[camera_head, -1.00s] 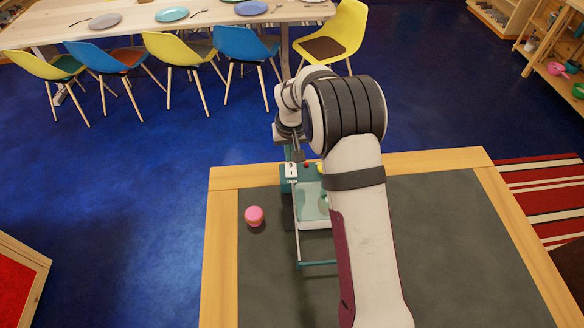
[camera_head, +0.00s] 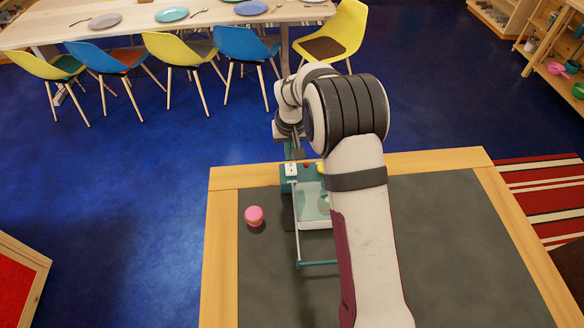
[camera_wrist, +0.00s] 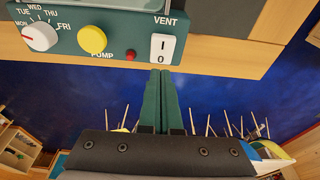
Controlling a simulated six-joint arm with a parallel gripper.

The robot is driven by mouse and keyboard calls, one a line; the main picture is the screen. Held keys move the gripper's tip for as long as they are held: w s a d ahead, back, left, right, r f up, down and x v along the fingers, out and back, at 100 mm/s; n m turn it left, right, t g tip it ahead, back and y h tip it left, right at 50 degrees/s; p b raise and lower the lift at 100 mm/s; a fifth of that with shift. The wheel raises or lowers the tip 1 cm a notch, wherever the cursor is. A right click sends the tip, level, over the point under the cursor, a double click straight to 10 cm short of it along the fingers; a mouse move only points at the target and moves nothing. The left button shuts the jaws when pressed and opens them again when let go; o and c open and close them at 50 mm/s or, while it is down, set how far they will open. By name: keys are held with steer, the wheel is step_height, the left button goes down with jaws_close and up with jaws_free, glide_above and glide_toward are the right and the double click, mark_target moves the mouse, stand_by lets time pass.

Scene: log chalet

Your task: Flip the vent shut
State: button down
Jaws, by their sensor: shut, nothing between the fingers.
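The vent switch is a white rocker (camera_wrist: 161,48) marked I and 0, under the word VENT on a teal panel (camera_wrist: 120,50) in the wrist view. Which half is pressed in I cannot tell. In the head view the switch (camera_head: 291,169) is small, at the far left corner of the teal device (camera_head: 314,186). My gripper (camera_wrist: 163,73) is shut and empty. Its green fingertips are close to the 0 end of the rocker in the wrist view; whether they touch it is unclear. In the head view the gripper (camera_head: 296,156) is just beyond the switch, partly hidden by my arm.
On the same panel are a day dial (camera_wrist: 40,36), a yellow pump knob (camera_wrist: 92,39) and a red button (camera_wrist: 131,55). A pink object (camera_head: 254,215) stands left of the device on the grey-topped table (camera_head: 450,240). Beyond the wooden edge is blue floor.

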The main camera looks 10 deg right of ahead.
mark_target(291, 165)
step_height(291, 165, up, 5)
steer(key=shift+f, duration=0.2)
steer(key=shift+r, duration=0.2)
stand_by(0.4)
steer(key=s+d+r+m+g, duration=0.1)
steer(key=s+r, duration=0.4)
steer(key=s, duration=0.4)
steer(key=s+d+r+m, duration=0.1)
steer(key=s+r+m, duration=0.1)
steer(key=s+r, duration=0.5)
steer(key=s+f+m+g+y, duration=0.1)
steer(key=s+f+m, duration=0.1)
steer(key=s, duration=2)
steer(key=shift+a+f+m+y, duration=0.3)
steer(key=shift+a+f+y, duration=0.1)
steer(key=shift+f, duration=0.15)
steer(key=shift+d, duration=0.1)
